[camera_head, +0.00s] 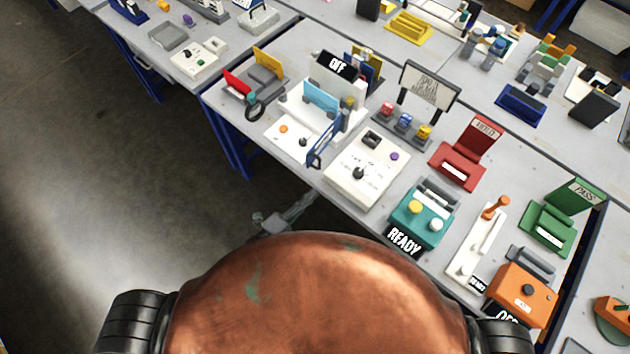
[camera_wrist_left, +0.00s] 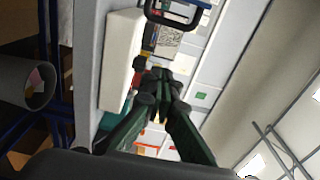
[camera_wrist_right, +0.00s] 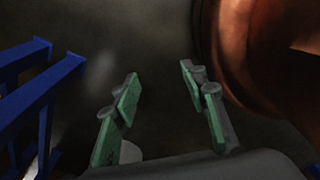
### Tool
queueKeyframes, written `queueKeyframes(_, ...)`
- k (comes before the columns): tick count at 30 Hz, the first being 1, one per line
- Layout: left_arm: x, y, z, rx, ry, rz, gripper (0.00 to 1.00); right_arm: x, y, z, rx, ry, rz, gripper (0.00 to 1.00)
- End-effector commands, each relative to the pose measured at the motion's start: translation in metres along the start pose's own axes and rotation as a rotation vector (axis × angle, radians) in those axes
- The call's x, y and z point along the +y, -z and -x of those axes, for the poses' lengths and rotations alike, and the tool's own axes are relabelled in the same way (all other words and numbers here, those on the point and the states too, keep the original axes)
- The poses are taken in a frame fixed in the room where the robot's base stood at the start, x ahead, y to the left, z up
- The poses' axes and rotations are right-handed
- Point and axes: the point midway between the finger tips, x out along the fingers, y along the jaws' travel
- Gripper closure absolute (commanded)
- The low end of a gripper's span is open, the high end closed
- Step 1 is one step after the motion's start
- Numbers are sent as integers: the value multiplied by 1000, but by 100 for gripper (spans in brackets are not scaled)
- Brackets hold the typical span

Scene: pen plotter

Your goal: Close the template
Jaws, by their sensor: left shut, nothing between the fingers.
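A white machine (camera_head: 318,108) with a light blue panel stands near the table's front edge. A blue framed plate (camera_head: 323,138) stands raised at its front right; it may be the template, but I cannot tell for sure. My left gripper (camera_head: 304,203) is low by the table's front edge, apart from the plate. In the left wrist view its fingers (camera_wrist_left: 160,78) are shut and empty, with a dark loop (camera_wrist_left: 173,12) beyond them. My right gripper (camera_wrist_right: 158,75) is open and empty over the dark floor, outside the head view.
A white control box (camera_head: 367,171) with a knob stands right of the plate. A teal box (camera_head: 423,216) with a READY sign, a red stand (camera_head: 466,153) and a green stand (camera_head: 556,220) are farther right. A dark ring (camera_head: 266,101) is at left. Open floor lies left of the table.

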Motion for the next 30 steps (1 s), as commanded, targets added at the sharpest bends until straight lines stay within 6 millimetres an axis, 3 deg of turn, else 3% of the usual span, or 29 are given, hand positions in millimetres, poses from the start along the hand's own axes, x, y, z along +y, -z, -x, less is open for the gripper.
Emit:
queueKeyframes(9, -1, -1, -58, 0, 3, 2, 100, 2, 23, 2, 30, -2, 4, 60)
queueKeyframes(15, -1, -1, -98, -1, 1, 4, 100, 0, 24, 3, 32, 0, 3, 60)
queueKeyframes(22, 1, -31, -85, -2, -3, 2, 100, -3, 20, 6, 27, 3, 0, 60)
queueKeyframes(30, 1, -39, -82, -2, -2, 4, 100, -5, 17, 7, 22, 5, -1, 60)
